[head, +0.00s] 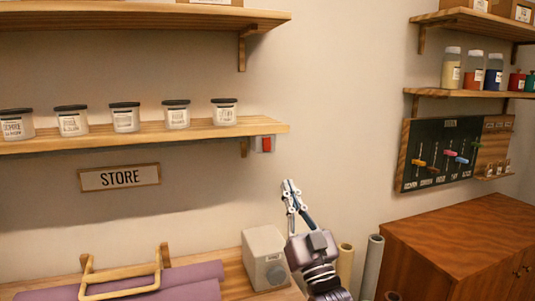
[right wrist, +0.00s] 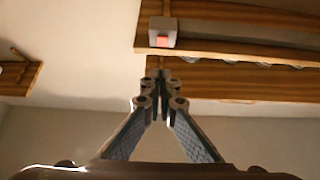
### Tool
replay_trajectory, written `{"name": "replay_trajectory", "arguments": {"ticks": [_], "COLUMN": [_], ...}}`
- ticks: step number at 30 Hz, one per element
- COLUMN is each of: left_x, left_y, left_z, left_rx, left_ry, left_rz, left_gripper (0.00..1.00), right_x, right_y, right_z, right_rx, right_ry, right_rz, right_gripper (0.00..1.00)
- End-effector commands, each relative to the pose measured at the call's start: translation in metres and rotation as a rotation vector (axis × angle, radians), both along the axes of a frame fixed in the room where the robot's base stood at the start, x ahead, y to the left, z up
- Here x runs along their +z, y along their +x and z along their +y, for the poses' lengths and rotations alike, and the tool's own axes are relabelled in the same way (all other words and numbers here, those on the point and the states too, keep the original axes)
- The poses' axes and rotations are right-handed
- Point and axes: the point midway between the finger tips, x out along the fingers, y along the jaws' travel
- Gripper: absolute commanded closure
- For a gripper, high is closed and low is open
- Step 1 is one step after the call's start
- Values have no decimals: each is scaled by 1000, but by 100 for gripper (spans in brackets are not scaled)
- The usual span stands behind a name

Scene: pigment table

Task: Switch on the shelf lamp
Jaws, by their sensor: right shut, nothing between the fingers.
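A small grey switch box with a red face (head: 266,144) sits at the right end of the lower left shelf (head: 180,134). In the right wrist view the switch (right wrist: 162,41) shows ahead of the fingertips, on the shelf's wooden underside (right wrist: 218,75). A long grey bar (right wrist: 250,38) runs from it under the shelf; I cannot tell whether this is the lamp. My right gripper (head: 291,186) is shut and empty, pointing up. Its fingertips (right wrist: 160,78) are below and slightly right of the switch in the head view, apart from it. My left gripper is not in view.
Several lidded jars (head: 124,117) stand on the shelf. Below are a STORE sign (head: 120,177), a grey box with a dial (head: 265,257) and a wooden frame on purple material (head: 120,276). A tool board (head: 430,175) and cabinet (head: 460,235) are right. The wall around the switch is clear.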

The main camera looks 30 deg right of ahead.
Motion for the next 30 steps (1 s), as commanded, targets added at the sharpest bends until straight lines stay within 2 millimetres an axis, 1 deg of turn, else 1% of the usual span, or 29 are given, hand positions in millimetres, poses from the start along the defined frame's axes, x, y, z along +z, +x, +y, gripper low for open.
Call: {"name": "replay_trajectory", "arguments": {"ticks": [8, 13, 17, 26, 30], "left_x": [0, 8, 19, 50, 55], "left_y": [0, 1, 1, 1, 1], "left_z": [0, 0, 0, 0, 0], "left_rx": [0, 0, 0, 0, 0], "left_ry": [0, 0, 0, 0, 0], "left_rz": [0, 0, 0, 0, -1], "left_gripper": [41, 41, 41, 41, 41], "right_x": [0, 10, 26, 66, 60], "right_y": [1, 10, 27, 79, 96], "right_z": [0, -2, -6, -19, -23], "right_rx": [0, 0, 0, 0, 0], "right_ry": [0, 0, 0, 0, 1], "right_rz": [1, 1, 0, 1, 4], "right_gripper": [100, 100, 100, 100, 100]}}
